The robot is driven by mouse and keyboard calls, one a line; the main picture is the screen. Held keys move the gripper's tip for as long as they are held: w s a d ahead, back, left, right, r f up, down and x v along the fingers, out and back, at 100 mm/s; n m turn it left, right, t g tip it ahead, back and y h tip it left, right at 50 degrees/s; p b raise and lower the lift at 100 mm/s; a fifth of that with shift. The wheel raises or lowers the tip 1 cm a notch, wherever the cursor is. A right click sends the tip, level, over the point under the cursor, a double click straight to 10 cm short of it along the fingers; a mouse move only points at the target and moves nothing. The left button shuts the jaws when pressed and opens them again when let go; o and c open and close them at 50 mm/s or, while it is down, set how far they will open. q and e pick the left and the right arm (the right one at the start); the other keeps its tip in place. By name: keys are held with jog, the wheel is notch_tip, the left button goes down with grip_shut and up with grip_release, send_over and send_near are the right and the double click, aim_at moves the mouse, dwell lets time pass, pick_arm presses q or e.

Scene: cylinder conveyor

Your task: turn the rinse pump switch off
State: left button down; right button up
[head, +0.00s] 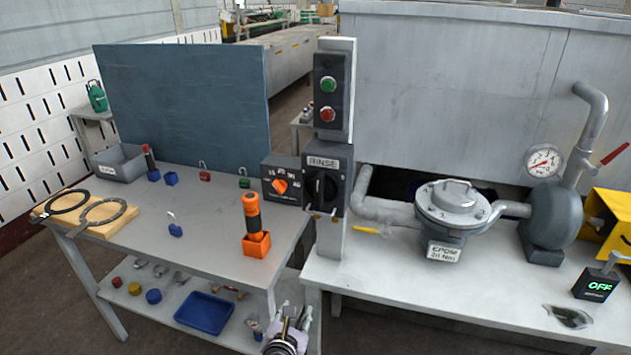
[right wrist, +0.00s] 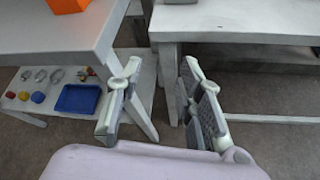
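The rinse switch is a dark box labelled RINSE (head: 323,162) on a pale upright post between the two tables. Its black rotary handle (head: 321,190) looks roughly vertical; the position marks are too small to read. My right gripper (head: 296,312) is low at the bottom of the head view, below the switch and apart from it. In the right wrist view the right gripper (right wrist: 162,88) is open, with nothing between its fingers. My left gripper is in neither view.
Above the switch is a button box with a green button (head: 328,84) and a red button (head: 327,114). An orange-knobbed box (head: 281,186) adjoins it on the left. An orange flashlight (head: 252,212) stands nearby.

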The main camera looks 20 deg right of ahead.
notch_tip(320, 180, up, 17)
jog(key=n+t+h, duration=0.2)
jog(key=t+h, duration=0.1)
jog(key=h+p, duration=0.2)
send_near(317, 193)
jog(key=p+x, duration=0.2)
jog(key=x, duration=0.9)
jog(key=shift+p, duration=0.35)
grip_shut()
